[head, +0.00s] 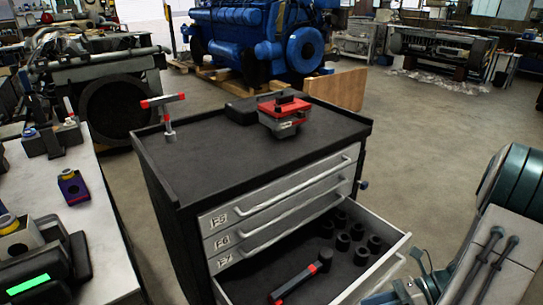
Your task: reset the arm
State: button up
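My arm (505,215) comes in at the right edge, with pale links and dark teal joints. What looks like my gripper (402,292) is at the bottom edge, beside the front right corner of the open drawer (387,264). It is small and cut off by the frame, so its fingers cannot be made out, nor whether it holds anything or touches the drawer. The drawer belongs to a black tool cabinet (220,160). In it lie a red-and-black tool (302,280) and several black sockets (342,241).
A red-and-grey case (284,116) and a red-and-black T-shaped tool (166,115) are on the cabinet top. A workbench (98,235) with small parts stands at left. A blue engine (250,38) and a wooden board (335,89) are behind. Floor at right is clear.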

jog(key=a+r+n+t+h+p, duration=0.1)
jog(key=a+r+n+h+p, duration=0.3)
jog(key=r+n, duration=0.7)
jog(key=s+a+r+n+t+h+p, duration=0.1)
jog(key=a+r+n+h+p, duration=0.2)
jog(key=a+r+n+h, duration=0.4)
notch_tip(320, 180, up, 4)
jog(key=n+h, duration=0.2)
jog(key=n, duration=0.6)
jog(key=shift+s+p, duration=0.15)
jog(key=shift+p, duration=0.25)
